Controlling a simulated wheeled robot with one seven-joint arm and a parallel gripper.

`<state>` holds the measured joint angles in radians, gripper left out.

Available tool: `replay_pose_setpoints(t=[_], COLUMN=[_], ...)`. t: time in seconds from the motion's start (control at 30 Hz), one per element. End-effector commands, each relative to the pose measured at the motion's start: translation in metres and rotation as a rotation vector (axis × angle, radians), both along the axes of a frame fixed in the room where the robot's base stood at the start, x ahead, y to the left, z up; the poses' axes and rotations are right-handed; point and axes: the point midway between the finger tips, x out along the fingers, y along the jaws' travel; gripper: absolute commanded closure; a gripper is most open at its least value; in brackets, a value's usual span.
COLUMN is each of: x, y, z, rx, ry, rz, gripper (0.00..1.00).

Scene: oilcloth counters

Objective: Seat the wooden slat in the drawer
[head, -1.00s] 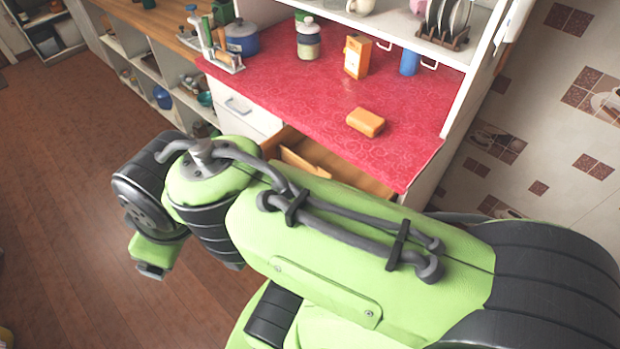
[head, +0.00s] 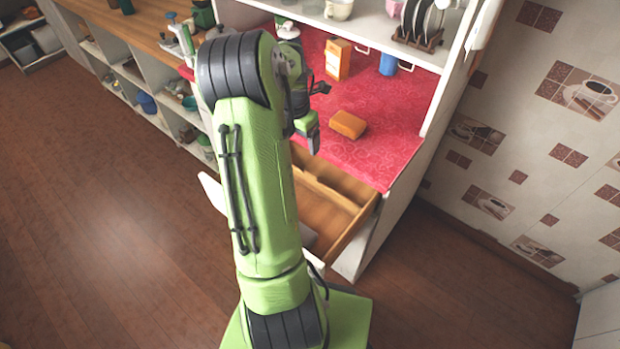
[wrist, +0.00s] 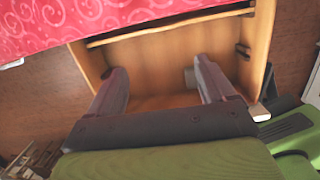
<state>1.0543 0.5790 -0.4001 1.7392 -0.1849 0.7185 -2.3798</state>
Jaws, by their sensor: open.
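The drawer (head: 352,240) stands open below the red counter; my arm hides its left part in the head view. Its wooden inside also fills the middle of the wrist view (wrist: 150,62). The wooden slat (head: 326,191) lies across the drawer near the counter side. In the wrist view the slat (wrist: 170,27) spans nearly from wall to wall; I cannot tell whether its ends sit in the dark side holders. My gripper (wrist: 158,78) is open and empty above the drawer, apart from the slat. In the head view the gripper (head: 311,137) is partly hidden.
An orange block (head: 348,124) lies on the red counter (head: 385,150) near its front edge. An orange carton (head: 338,58) and a blue cup (head: 388,64) stand farther back. The floor to the left is clear.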

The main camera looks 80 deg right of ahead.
Motion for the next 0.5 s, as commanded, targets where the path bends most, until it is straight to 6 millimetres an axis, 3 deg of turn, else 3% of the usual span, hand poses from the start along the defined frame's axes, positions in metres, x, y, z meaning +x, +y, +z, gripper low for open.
replay_pose_setpoints(t=[0.13, 0.4, 0.5], x=[-0.01, -0.014, -0.013], y=[-0.007, -0.015, -0.017], z=[-0.021, -0.088, -0.105], rx=[0.01, 0.012, 0.01], ry=[0.016, 0.016, 0.015], rz=[0.033, 0.03, 0.031], gripper=[0.17, 0.17, 0.17])
